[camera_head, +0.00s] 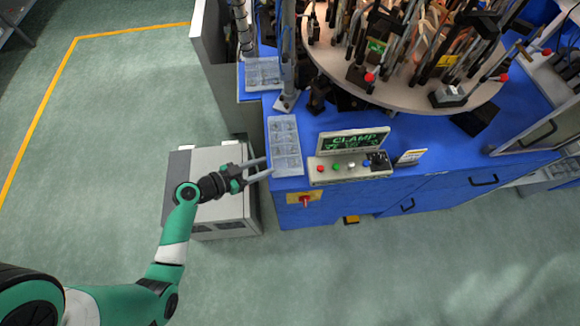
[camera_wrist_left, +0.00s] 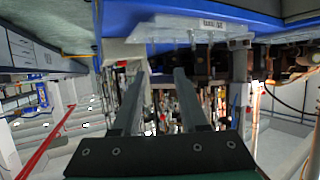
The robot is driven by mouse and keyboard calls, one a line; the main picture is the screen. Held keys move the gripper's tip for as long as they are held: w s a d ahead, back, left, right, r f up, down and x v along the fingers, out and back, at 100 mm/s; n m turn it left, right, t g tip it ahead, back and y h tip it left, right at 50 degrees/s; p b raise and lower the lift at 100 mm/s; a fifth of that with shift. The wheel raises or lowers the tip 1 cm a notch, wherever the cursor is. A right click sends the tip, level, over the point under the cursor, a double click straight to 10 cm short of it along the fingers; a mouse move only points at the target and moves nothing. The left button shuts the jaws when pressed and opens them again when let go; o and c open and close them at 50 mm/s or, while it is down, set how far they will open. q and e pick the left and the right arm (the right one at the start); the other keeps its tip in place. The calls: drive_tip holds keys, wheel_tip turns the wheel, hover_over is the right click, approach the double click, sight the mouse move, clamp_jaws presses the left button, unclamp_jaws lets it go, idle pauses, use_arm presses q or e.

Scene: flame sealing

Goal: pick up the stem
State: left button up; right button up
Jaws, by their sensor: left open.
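My left gripper (camera_head: 268,167) is open, with its two long fingers apart and nothing seen between them. Its tips are at the left edge of a clear compartment tray (camera_head: 285,146) on the front left of the blue machine; I cannot tell whether they touch it. In the left wrist view the open fingers (camera_wrist_left: 160,72) point toward machine parts, and a clear labelled tray (camera_wrist_left: 190,30) is above them. I cannot make out a stem for certain in either view. My right gripper is not in view.
A control box (camera_head: 350,168) with a green display (camera_head: 352,142) stands right of the tray. A round table (camera_head: 400,85) crowded with upright fixtures is behind. A second clear tray (camera_head: 263,74) lies farther back. A grey cabinet (camera_head: 222,208) is below the gripper.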

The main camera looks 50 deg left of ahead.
sight(293, 163)
use_arm(q)
drive_tip(key=w+f+b, duration=0.1)
drive_tip(key=b, duration=0.1)
drive_tip(key=w+d+f+b, duration=0.1)
drive_tip(key=w+b, duration=0.1)
drive_tip(key=x, duration=0.3)
drive_tip(key=shift+d+r+b, duration=0.1)
drive_tip(key=shift+r+b, duration=0.2)
drive_tip(key=shift+w+f, duration=0.1)
drive_tip(key=shift+w, duration=0.3)
drive_tip(key=shift+f, duration=0.1)
drive_tip(key=x, duration=0.1)
drive_tip(key=b+x, duration=0.1)
drive_tip(key=x, duration=0.2)
drive_tip(key=shift+d+f, duration=0.15)
drive_tip(key=shift+d, duration=0.15)
drive_tip(key=shift+w, duration=0.4)
clamp_jaws()
